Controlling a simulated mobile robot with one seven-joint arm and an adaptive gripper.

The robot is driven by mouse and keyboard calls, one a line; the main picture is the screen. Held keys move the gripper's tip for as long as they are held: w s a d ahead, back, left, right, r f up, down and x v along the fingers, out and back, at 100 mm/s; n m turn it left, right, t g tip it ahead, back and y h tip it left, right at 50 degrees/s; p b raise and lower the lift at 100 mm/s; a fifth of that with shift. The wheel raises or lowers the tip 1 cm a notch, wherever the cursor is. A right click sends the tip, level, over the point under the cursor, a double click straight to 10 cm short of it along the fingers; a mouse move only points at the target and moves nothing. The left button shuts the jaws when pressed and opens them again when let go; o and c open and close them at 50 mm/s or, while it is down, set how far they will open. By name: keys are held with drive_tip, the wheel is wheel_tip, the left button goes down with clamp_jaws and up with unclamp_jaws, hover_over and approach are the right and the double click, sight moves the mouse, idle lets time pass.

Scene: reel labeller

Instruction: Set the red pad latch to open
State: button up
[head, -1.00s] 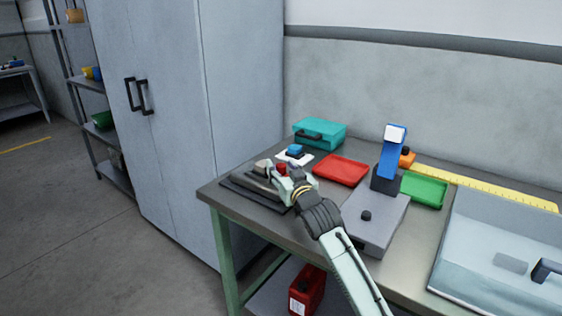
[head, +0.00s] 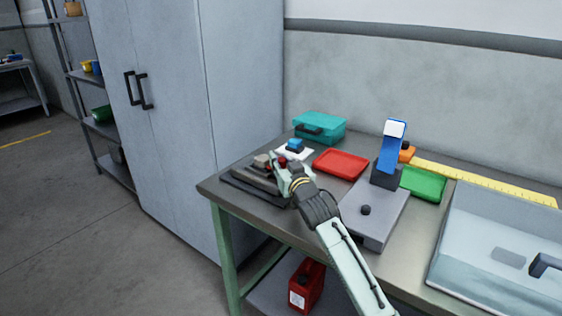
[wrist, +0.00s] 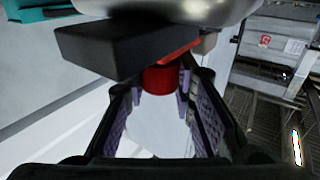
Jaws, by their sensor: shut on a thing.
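The red latch part (head: 282,161) shows as a small red spot on the dark grey device (head: 245,187) at the table's left end. In the wrist view it is a red cylinder (wrist: 162,78) under a dark block (wrist: 125,46). My gripper (head: 284,168) is at the red part in the head view. In the wrist view my gripper (wrist: 163,88) has its purple-padded fingers on either side of the red cylinder and is shut on it. The fingers and arm hide part of the device. The latch's setting cannot be read.
Behind stand a blue button on a white plate (head: 295,148) and a teal case (head: 320,127). To the right are a red tray (head: 341,164), a grey machine with a blue arm (head: 390,150), a green tray (head: 424,184) and a clear-lidded box (head: 495,240).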

clamp_jaws()
drive_tip(key=shift+d, duration=0.1)
drive_tip(key=s+d+b, duration=0.2)
drive_tip(key=shift+s+d+f, duration=0.1)
drive_tip(key=shift+d+f, duration=0.05)
drive_tip(key=shift+d, duration=0.25)
drive_tip(key=o, duration=0.9)
unclamp_jaws()
drive_tip(key=shift+d, duration=0.1)
drive_tip(key=shift+s, duration=0.1)
